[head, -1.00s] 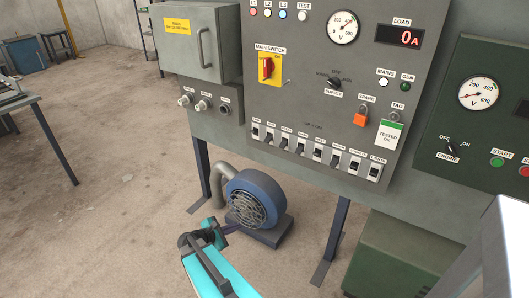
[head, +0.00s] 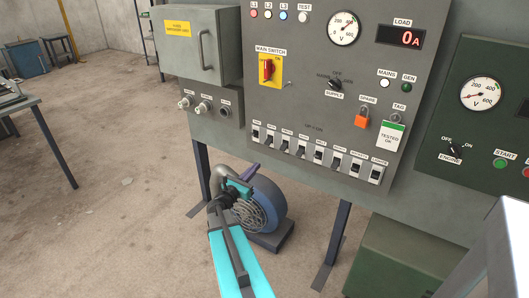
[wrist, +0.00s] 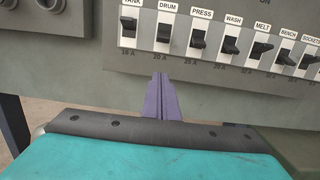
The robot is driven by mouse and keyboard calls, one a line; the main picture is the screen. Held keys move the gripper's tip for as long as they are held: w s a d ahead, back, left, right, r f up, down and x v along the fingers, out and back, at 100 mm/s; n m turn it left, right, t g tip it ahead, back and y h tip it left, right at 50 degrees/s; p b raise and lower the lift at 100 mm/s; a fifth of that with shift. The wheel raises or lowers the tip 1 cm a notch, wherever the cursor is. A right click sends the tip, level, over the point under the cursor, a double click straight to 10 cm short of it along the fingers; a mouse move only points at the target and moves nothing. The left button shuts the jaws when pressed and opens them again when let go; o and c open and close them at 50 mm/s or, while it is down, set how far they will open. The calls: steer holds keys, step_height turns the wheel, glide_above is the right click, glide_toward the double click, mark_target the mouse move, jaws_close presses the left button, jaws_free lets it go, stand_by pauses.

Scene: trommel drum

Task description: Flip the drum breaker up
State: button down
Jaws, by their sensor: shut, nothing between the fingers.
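The drum breaker (wrist: 164,30) is a black lever in a white housing under the DRUM label, second from the left in the row. In the head view the drum breaker (head: 271,139) is small, and I cannot tell its lever position surely. My gripper (wrist: 161,80) has purple fingers pressed together with nothing between them. In the wrist view its tips point up and appear just below the drum breaker, apart from it. In the head view my gripper (head: 256,166) is below the breaker row, in front of the blue blower.
The tank breaker (wrist: 128,27) and press breaker (wrist: 198,39) sit close on either side. The blue blower (head: 265,200) stands on the floor below the panel. A main switch (head: 268,69) and an orange padlock (head: 361,121) are higher on the panel.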

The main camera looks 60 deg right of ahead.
mark_target(269, 141)
steer(key=shift+d, duration=0.1)
steer(key=d, duration=0.3)
steer(key=d+p, duration=0.1)
steer(key=d, duration=0.2)
steer(key=d+r, duration=0.1)
steer(key=d, duration=0.2)
steer(key=shift+d+p, duration=0.3)
steer(key=shift+d, duration=0.05)
steer(key=shift+a+r+p, duration=0.25)
steer(key=shift+a+r, duration=0.1)
steer(key=shift+r, duration=0.45)
steer(key=shift+a+r+p, duration=0.25)
steer(key=shift+a+r, duration=0.1)
steer(key=shift+r, duration=0.4)
steer(key=shift+a+r, duration=0.15)
steer(key=shift+r, duration=0.1)
steer(key=shift+s, duration=0.1)
steer(key=shift+s+r+p, duration=0.15)
steer(key=shift+p, duration=0.25)
